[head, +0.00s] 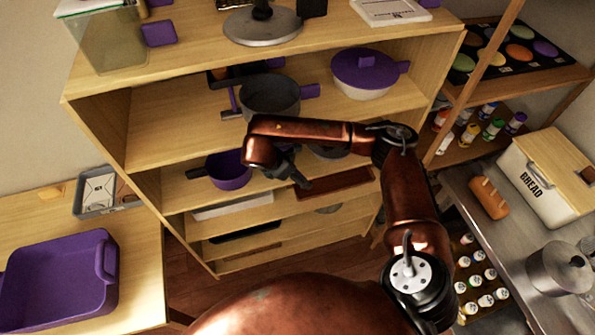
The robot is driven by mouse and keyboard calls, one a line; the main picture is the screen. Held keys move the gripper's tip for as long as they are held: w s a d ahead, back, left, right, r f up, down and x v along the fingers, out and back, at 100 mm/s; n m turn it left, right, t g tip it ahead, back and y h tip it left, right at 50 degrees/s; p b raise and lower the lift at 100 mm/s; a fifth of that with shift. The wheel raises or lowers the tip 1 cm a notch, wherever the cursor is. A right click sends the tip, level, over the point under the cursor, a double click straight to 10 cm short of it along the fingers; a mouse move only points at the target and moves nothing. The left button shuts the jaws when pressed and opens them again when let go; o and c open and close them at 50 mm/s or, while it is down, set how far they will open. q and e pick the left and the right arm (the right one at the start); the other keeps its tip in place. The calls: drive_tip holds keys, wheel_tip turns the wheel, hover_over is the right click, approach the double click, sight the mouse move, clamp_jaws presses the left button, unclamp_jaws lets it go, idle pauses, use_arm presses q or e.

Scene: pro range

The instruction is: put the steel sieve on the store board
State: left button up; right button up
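My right gripper (300,180) is in front of the shelf unit, pointing down and to the right. It is small and dark, and I cannot tell whether it is open or shut. A grey round metal thing (328,154) sits on the shelf behind my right forearm, mostly hidden; I cannot tell whether it is the steel sieve. A flat reddish-brown board (345,184), possibly the store board, lies on the shelf just right of the gripper. My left gripper is not in view.
The wooden shelf unit (155,82) holds a purple pan (228,172), a dark pot (270,96) and a purple-lidded pot (366,72). A purple tub (60,285) stands on the left table. A bread box (550,180) and steel pot (558,268) are on the right counter.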

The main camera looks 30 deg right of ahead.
drive_tip(key=shift+o, duration=1.3)
drive_tip(key=shift+s+d+r, duration=0.1)
drive_tip(key=shift+s+r, duration=0.05)
drive_tip(key=shift+s, duration=0.1)
drive_tip(key=shift+w, duration=0.1)
drive_tip(key=shift+r, duration=0.2)
drive_tip(key=shift+a+r, duration=0.25)
drive_tip(key=shift+r, duration=0.05)
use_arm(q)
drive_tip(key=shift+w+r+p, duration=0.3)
use_arm(e)
drive_tip(key=s+a, duration=0.2)
drive_tip(key=a, duration=1)
drive_tip(key=shift+s+r, duration=0.15)
drive_tip(key=shift+s, duration=0.1)
